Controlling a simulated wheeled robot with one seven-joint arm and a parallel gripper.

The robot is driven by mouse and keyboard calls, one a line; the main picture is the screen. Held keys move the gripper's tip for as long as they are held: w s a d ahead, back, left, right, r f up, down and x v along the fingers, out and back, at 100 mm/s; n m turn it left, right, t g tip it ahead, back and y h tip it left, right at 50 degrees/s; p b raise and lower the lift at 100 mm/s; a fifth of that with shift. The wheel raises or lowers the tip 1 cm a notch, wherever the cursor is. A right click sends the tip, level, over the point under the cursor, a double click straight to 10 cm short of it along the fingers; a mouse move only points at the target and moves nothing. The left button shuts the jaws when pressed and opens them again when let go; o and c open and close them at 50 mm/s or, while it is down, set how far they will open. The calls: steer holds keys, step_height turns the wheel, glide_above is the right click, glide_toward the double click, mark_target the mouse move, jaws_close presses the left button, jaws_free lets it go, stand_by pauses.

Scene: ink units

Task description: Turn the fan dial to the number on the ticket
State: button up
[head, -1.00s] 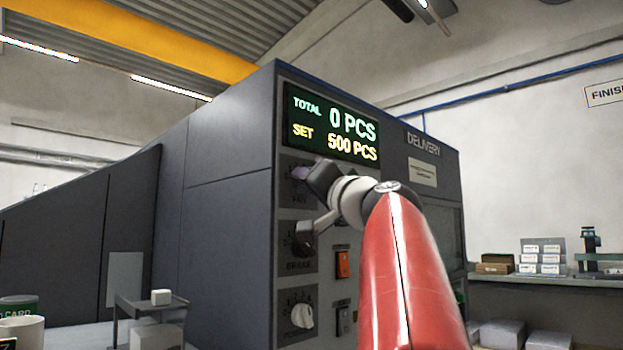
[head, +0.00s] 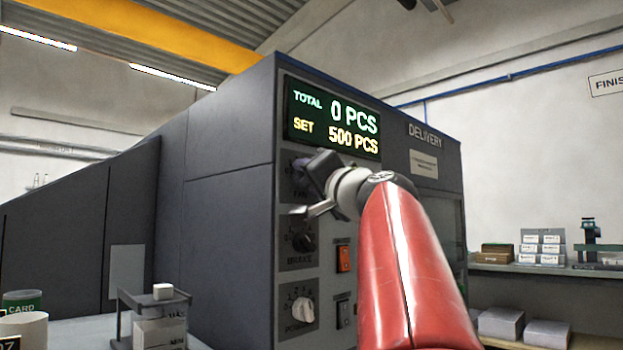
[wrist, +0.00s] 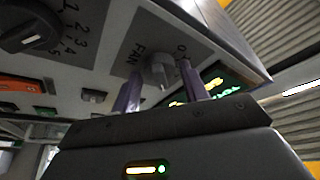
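The fan dial (wrist: 158,72) is a grey knob on the machine's panel, marked FAN, with a 0 beside it in the wrist view. My gripper (wrist: 160,76) is open, its two purple fingers apart with the dial between their tips. The right finger looks closer to the dial; I cannot tell whether either touches it. In the head view my gripper (head: 300,187) covers most of the fan dial's plate (head: 287,187), so the dial's setting is hidden there. I cannot make out a ticket or its number in either view.
Below the fan dial are the brake dial (head: 303,243) and the powder dial (head: 303,310). An orange switch (head: 344,259) and a dark switch (head: 344,314) sit to their right. The counter display (head: 333,124) is just above. A small stand (head: 155,298) is at lower left.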

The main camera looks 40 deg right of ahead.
steer(key=shift+o, duration=1.1)
steer(key=b+v, duration=0.2)
steer(key=v, duration=0.5)
steer(key=shift+s, duration=0.35)
